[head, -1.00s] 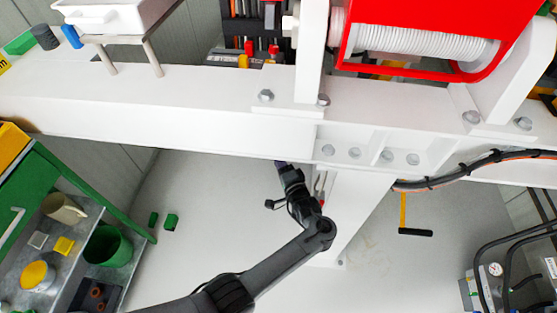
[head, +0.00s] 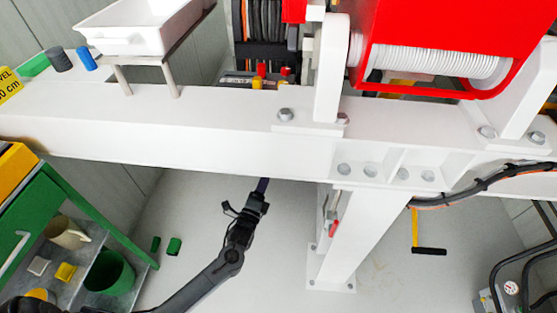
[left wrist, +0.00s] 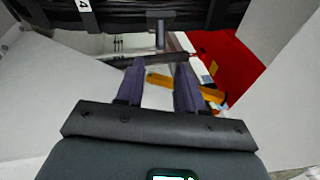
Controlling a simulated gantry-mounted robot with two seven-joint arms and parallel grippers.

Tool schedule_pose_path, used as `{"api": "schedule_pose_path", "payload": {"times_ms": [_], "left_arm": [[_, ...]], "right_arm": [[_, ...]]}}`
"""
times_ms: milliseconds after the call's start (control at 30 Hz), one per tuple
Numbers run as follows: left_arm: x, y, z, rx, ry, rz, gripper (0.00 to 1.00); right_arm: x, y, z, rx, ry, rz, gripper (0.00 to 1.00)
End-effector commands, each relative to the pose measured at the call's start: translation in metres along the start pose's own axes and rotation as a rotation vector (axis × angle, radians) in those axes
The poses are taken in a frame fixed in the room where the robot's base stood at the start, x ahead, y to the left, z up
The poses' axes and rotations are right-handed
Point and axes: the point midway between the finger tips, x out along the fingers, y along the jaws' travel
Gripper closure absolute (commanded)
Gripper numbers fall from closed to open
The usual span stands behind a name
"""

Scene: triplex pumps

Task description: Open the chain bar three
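My left gripper (head: 262,186) is at the lower edge of the white beam, left of the white post, with its fingertips partly hidden by the beam. In the left wrist view its two purple fingers (left wrist: 160,72) are apart with nothing clearly held between them. Beyond them are a dark horizontal bar (left wrist: 135,61) and an orange bar (left wrist: 212,94). A grey vertical pin (left wrist: 160,34) hangs above the dark bar. I cannot tell which part is chain bar three. My right gripper is not in view.
The white beam (head: 150,132) crosses above my arm. The white post (head: 352,235) carries a small red-handled part (head: 334,228). A yellow rod with a black handle (head: 429,251) hangs to the right. A green cart (head: 82,205) stands at the left. A red panel (left wrist: 228,62) is close at the fingers' right.

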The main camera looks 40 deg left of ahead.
Motion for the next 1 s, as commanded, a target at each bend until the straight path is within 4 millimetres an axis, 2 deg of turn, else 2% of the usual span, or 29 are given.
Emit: {"api": "schedule_pose_path", "payload": {"times_ms": [400, 600, 800, 1000], "left_arm": [[0.063, 0.003, 0.0, 0.0, -0.002, -0.003, 0.62], [0.088, 0.003, 0.0, 0.0, -0.002, 0.0, 0.62], [0.099, 0.001, 0.0, -0.001, -0.001, 0.001, 0.62], [0.101, 0.001, 0.0, -0.001, -0.001, 0.002, 0.62]], "right_arm": [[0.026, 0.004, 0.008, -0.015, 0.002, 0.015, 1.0], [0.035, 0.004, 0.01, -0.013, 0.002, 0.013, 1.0], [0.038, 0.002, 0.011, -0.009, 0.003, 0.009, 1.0], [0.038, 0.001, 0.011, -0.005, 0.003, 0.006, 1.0]]}}
